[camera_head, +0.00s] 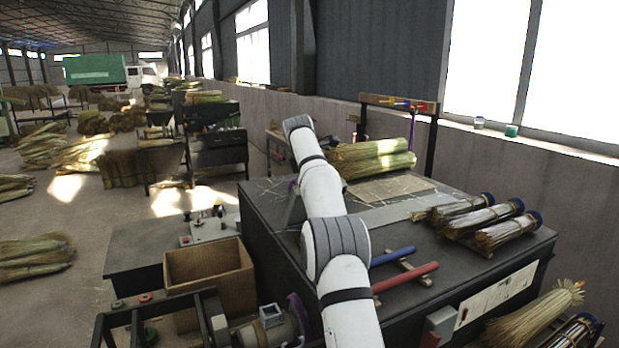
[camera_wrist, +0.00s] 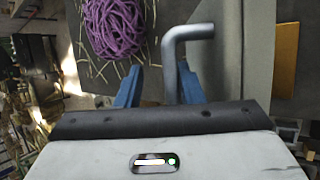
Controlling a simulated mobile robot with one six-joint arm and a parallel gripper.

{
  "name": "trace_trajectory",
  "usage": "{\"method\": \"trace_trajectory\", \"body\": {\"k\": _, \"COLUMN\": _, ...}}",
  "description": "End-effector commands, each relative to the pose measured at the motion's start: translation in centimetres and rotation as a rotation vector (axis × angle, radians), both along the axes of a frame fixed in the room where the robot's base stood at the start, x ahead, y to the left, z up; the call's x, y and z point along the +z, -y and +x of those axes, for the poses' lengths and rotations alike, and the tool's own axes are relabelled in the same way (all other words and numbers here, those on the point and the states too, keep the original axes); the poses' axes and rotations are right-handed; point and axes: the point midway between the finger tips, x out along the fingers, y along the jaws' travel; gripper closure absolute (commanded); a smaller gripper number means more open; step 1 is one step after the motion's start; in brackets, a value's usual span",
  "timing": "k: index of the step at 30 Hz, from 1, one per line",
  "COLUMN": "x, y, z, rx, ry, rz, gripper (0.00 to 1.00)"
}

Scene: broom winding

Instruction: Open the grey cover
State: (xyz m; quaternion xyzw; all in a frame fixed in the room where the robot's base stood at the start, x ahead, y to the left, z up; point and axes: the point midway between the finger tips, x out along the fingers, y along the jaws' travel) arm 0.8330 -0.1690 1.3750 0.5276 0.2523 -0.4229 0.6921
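The grey cover (camera_wrist: 232,60) shows in the wrist view as a pale grey panel right of my fingers. In the head view a small grey slanted piece (camera_head: 296,210), likely the same cover, shows beside my arm on the dark bench. A bent grey metal bar handle (camera_wrist: 188,34) stands near the cover's left edge, and one leg runs down between my fingers. My gripper (camera_wrist: 157,78) has its two blue fingers apart. The bar lies closer to the right finger; I cannot tell whether they touch. In the head view my arm hides the gripper.
A purple rope coil (camera_wrist: 115,24) lies on a dark surface left of the handle. Straw bundles (camera_head: 372,158), tied brooms (camera_head: 485,215) and blue and red rods (camera_head: 405,278) lie on the bench (camera_head: 450,285). A wooden box (camera_head: 210,272) stands at the left.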

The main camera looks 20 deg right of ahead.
Motion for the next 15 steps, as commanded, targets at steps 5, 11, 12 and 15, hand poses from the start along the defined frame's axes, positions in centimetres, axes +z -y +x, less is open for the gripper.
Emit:
{"method": "trace_trajectory", "body": {"k": 5, "x": 0.2, "y": 0.0, "z": -0.1, "rx": -0.001, "ry": 0.002, "rz": -0.001, "gripper": 0.66}}
{"method": "trace_trajectory", "body": {"k": 11, "x": 2.0, "y": -0.8, "z": -1.2, "rx": 0.001, "ry": 0.005, "rz": -0.001, "gripper": 0.66}}
{"method": "trace_trajectory", "body": {"k": 12, "x": 2.5, "y": -1.0, "z": -1.6, "rx": 0.001, "ry": 0.005, "rz": -0.001, "gripper": 0.66}}
{"method": "trace_trajectory", "body": {"k": 15, "x": 3.9, "y": -1.6, "z": -2.5, "rx": 0.001, "ry": 0.004, "rz": -0.001, "gripper": 0.66}}
